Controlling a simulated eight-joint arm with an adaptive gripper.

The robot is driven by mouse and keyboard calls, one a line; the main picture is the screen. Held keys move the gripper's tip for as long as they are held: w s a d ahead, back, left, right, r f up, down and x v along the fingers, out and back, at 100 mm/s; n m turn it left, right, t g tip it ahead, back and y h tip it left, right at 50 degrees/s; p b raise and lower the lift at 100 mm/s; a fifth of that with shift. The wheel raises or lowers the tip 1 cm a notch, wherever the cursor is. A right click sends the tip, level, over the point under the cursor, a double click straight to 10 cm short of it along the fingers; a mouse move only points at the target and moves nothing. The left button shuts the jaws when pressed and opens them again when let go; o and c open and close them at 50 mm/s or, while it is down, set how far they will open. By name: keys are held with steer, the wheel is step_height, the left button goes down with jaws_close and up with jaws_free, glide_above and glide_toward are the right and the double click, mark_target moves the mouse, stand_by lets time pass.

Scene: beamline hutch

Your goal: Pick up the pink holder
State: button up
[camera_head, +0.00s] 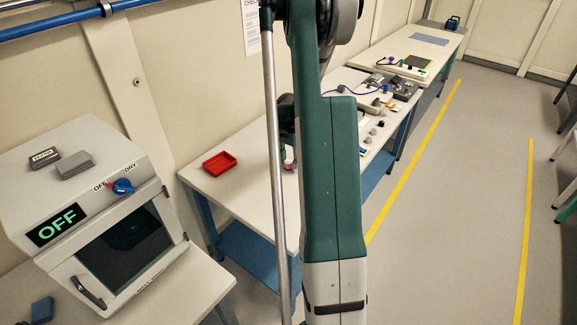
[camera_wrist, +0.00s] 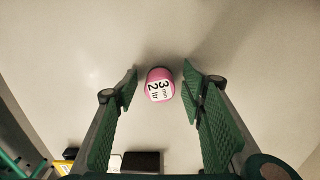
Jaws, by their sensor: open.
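I cannot tell the height of the fingertips above the table.
A red tray (camera_head: 220,164) lies on the table left of my arm. Grey and dark small parts (camera_head: 390,86) crowd the table to the right. A black block (camera_wrist: 141,161) lies near the wrist view's lower edge. A dry oven (camera_head: 122,245) stands at the left.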

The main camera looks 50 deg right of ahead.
mark_target(288, 161)
steer(key=c, duration=1)
steer(key=shift+r, duration=0.1)
steer(key=shift+r+p, duration=0.65)
steer(key=shift+r, duration=4.25)
